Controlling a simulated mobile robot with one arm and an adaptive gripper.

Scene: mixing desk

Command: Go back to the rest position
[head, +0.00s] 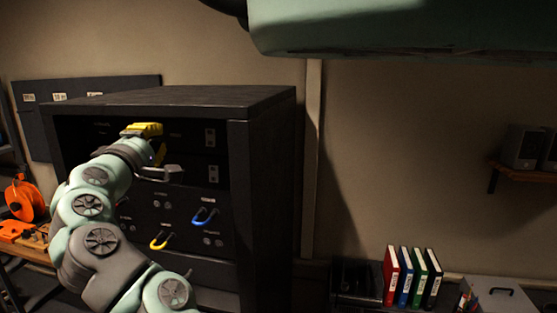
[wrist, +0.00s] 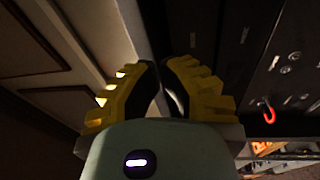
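My gripper (head: 150,142) is at the upper front of the dark rack (head: 265,170) in the head view, its yellow fingers close to the upper panels. In the wrist view my gripper (wrist: 162,66) shows two yellow fingers with black inner pads. A narrow gap parts them and I see nothing held in it. My arm reaches up from the bottom left and hides part of the rack front. The rest position itself is not marked in either view.
A grey handle (head: 160,173) juts from the rack below my gripper. Blue (head: 206,218) and yellow (head: 161,241) cable loops hang lower on its front. An orange reel (head: 25,200) stands at left. Binders (head: 405,277) stand at lower right.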

